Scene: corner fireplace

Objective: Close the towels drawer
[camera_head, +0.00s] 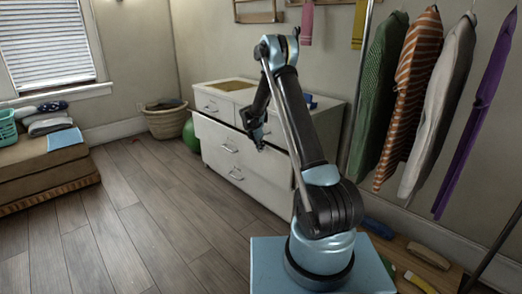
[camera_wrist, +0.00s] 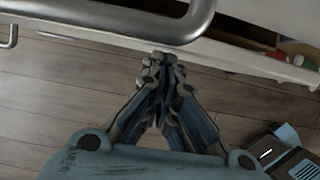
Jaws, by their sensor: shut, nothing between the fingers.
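A white dresser (camera_head: 213,105) stands against the back wall. Its wide upper drawer (camera_head: 215,135) sticks out past the rest of the front; I take it as the towels drawer, though no label is readable. My gripper (camera_head: 259,143) is in front of the dresser, near this drawer's right part. In the wrist view my gripper (camera_wrist: 162,62) is shut and empty, its fingertips at the white drawer edge (camera_wrist: 230,62); contact cannot be told. A large metal handle (camera_wrist: 150,22) crosses the top there. Some red and green contents (camera_wrist: 290,50) show behind the edge.
A green ball (camera_head: 191,136) and a wicker basket (camera_head: 167,121) stand left of the dresser. A padded bench (camera_head: 45,165) is at far left. Clothes (camera_head: 410,90) hang at right. The wooden floor (camera_head: 150,215) before the dresser is clear.

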